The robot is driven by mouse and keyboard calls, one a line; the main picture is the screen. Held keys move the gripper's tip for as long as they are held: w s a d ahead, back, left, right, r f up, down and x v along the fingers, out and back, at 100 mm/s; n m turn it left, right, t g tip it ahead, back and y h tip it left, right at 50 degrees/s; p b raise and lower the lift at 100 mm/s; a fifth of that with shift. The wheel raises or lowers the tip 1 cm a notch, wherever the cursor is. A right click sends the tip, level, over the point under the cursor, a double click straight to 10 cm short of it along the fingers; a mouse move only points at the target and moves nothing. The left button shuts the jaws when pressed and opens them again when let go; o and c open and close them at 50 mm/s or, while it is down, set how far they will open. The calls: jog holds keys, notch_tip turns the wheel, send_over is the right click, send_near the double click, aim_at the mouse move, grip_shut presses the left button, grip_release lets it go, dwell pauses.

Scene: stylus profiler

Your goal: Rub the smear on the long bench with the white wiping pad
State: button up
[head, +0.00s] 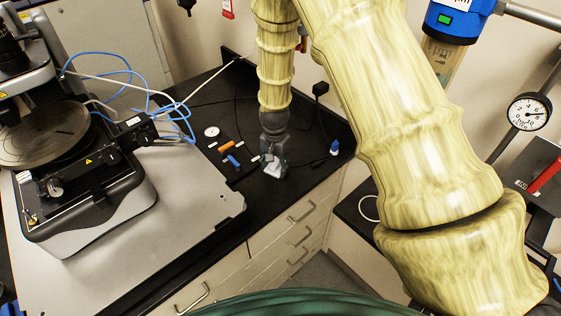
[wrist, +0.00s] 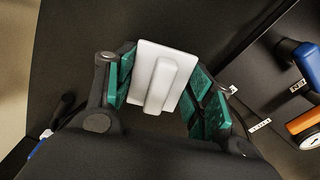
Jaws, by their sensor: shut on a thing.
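The white wiping pad (wrist: 163,78) is a flat white plate with a raised grip bar, seen in the wrist view between the green-padded fingers. My gripper (wrist: 160,88) is shut on it. In the head view my gripper (head: 273,165) points down over the black bench (head: 310,160), with the white pad (head: 274,171) showing at its tips. I cannot tell whether the pad touches the bench top. No smear can be made out in either view; the pad and gripper hide part of the bench.
The profiler (head: 75,190) stands farther left on a grey plate (head: 190,215). A blue-capped item (head: 335,147) stands near the bench's right edge.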

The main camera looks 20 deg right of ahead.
aim_at(264, 180)
jog(key=shift+s+a+f+p, duration=0.15)
jog(key=shift+s+a, duration=0.3)
jog(key=shift+a, duration=0.4)
jog(key=shift+s+a+f+p, duration=0.15)
jog(key=shift+s+a, duration=0.3)
jog(key=shift+a, duration=0.45)
jog(key=shift+s+a+f+p, duration=0.1)
jog(key=shift+s+a+f, duration=0.1)
jog(key=shift+s+a, duration=0.45)
jog(key=shift+w+a, duration=0.2)
jog(key=shift+w+r+p, duration=0.2)
jog(key=shift+r+p, duration=0.25)
jog(key=shift+r, duration=0.15)
jog(key=shift+w+r+p, duration=0.15)
jog(key=shift+r+p, duration=0.25)
jog(key=shift+r, duration=0.2)
notch_tip(264, 180, up, 2)
jog(key=shift+d+r+p, duration=0.15)
jog(key=shift+p, duration=0.5)
jog(key=shift+w+r+p, duration=0.1)
jog(key=shift+r+p, duration=0.45)
jog(key=shift+r, duration=0.4)
jog(key=shift+r, duration=1.45)
